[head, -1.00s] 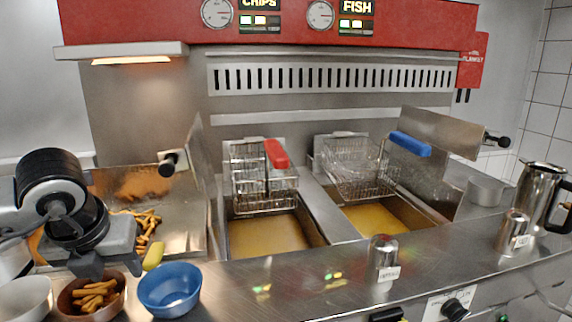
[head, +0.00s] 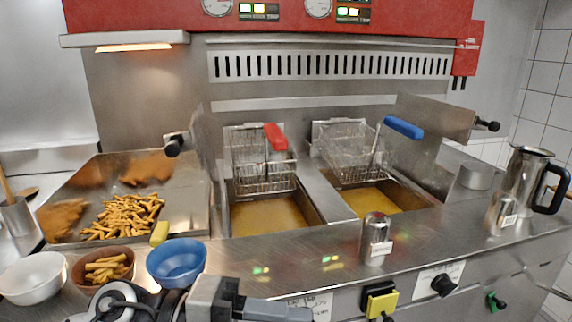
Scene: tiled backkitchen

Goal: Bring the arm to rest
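My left gripper (head: 262,309) is at the bottom edge of the head view, low in front of the counter and right of the bowls. Its fingers are partly cut off by the frame edge, so I cannot tell whether it is open or shut. No object shows in it. My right gripper is out of view. A brown bowl (head: 75,272) holds several chips (head: 107,269). It stands between a white bowl (head: 34,278) and a blue bowl (head: 177,263), which both look empty.
Two fryer baskets with red (head: 275,137) and blue (head: 403,127) handles hang above the oil. A shaker (head: 375,240), another shaker (head: 501,214) and a steel jug (head: 526,180) stand on the counter.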

